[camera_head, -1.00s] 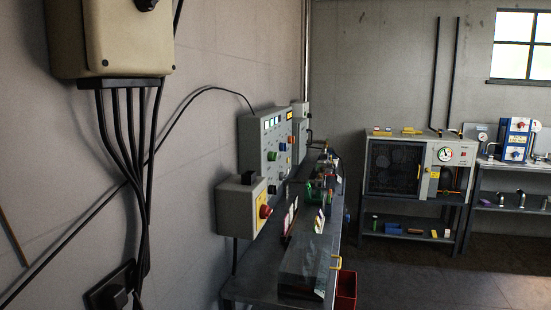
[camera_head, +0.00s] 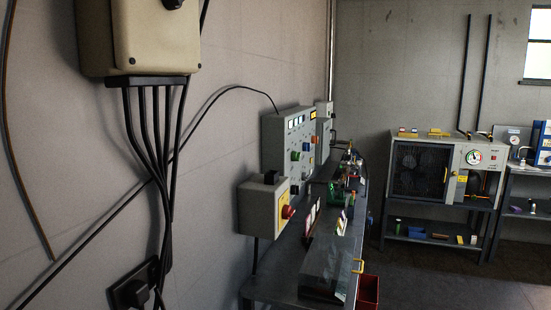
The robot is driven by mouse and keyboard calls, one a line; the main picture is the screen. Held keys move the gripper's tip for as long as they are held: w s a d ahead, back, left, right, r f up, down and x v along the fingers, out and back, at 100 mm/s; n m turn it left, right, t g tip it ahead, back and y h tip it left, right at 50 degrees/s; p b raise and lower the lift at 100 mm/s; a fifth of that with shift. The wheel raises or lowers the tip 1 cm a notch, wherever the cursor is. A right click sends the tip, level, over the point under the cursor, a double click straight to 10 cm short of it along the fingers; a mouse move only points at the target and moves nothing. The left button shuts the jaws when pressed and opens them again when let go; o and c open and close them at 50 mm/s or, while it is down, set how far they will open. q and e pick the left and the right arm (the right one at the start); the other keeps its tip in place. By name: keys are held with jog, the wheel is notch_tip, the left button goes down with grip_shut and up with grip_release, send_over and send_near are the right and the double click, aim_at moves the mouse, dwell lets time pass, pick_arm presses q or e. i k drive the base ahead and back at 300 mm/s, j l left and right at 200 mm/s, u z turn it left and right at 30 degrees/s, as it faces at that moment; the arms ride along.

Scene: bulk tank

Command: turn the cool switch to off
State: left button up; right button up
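A grey control panel (camera_head: 287,142) with small displays and several coloured knobs and buttons stands against the left wall, behind a bench. Its labels are too small to read, so I cannot tell which knob is the cool switch or how it is set. A grey and yellow box with a red rotary knob (camera_head: 288,212) is mounted nearer to me on the same wall. Neither of my grippers is in view.
A grey bench (camera_head: 278,289) with a clear cover and small parts runs along the left wall. A red bin (camera_head: 368,290) is at its right side. A fan unit (camera_head: 420,170) stands on a rack at the back. A beige box (camera_head: 150,40) with cables hangs close on the left. Floor at right is clear.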

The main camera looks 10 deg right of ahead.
aim_at(295, 156)
jog(key=i+l+u, duration=0.15)
jog(key=l+u, duration=0.15)
jog(key=i+l+u, duration=0.1)
jog(key=l+u, duration=0.15)
jog(key=l, duration=0.2)
jog(key=i+l+u, duration=0.2)
jog(key=l, duration=0.85)
jog(key=l+u, duration=0.2)
jog(key=l, duration=0.85)
jog(key=i+l, duration=0.1)
jog(key=l, duration=2.4)
jog(key=i+u, duration=0.05)
jog(key=i, duration=0.05)
